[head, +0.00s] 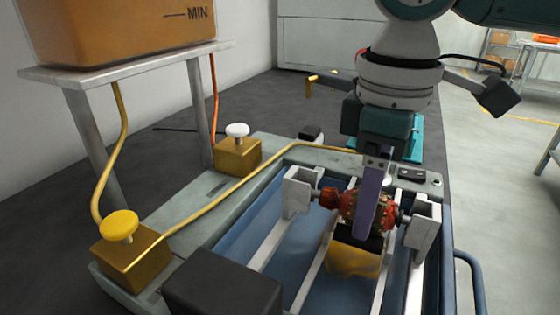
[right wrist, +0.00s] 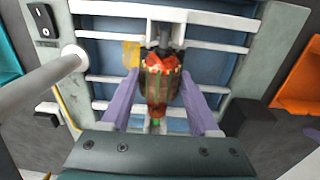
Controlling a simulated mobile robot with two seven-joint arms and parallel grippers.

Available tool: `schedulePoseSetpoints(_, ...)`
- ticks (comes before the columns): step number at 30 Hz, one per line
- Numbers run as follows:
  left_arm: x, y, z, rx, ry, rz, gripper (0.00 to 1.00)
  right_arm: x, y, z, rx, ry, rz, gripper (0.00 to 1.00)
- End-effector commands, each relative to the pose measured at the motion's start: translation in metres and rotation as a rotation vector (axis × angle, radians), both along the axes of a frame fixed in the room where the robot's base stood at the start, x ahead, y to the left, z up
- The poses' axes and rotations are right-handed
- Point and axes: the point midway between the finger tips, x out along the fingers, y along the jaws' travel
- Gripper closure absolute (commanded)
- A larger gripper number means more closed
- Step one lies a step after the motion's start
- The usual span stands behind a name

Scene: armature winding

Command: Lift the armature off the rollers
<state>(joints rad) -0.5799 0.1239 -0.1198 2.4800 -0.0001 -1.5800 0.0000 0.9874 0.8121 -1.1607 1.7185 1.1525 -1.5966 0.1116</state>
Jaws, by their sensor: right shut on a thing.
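The armature (head: 349,210) has red-orange windings and a dark core, with its shaft lying between two pale upright supports (head: 297,190) (head: 424,225) over a blue tray. Its shaft ends are at the height of the supports; I cannot tell whether they touch the rollers. My right gripper (head: 366,225) reaches down from above with purple fingers and is shut on the armature. In the right wrist view the armature (right wrist: 159,85) lies between both fingers. The far finger is mostly hidden in the head view. My left gripper is not in view.
A yellow-orange block (head: 354,258) sits below the armature. A yellow tube runs along the machine past a yellow-knobbed valve (head: 119,226) and a white-knobbed valve (head: 237,150). A dark box (head: 222,287) stands at the front. An orange tank (head: 120,30) is on a stand at left.

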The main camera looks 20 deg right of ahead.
Motion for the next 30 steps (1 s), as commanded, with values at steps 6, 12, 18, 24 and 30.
schedulePoseSetpoints(6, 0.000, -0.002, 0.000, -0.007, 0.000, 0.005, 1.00, 0.000, 0.000, 0.000, 0.000, 0.000, 0.000, 1.00)
schedulePoseSetpoints(12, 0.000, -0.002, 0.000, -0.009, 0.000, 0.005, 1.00, 0.000, 0.000, 0.001, 0.001, -0.002, 0.000, 1.00)
schedulePoseSetpoints(18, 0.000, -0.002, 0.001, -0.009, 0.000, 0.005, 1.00, 0.000, 0.000, 0.002, 0.001, -0.002, 0.000, 1.00)
schedulePoseSetpoints(24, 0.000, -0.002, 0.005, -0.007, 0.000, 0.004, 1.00, 0.001, 0.000, 0.019, 0.002, -0.004, -0.001, 1.00)
schedulePoseSetpoints(30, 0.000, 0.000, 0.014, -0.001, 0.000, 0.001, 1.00, 0.002, 0.001, 0.062, 0.002, -0.007, 0.000, 1.00)
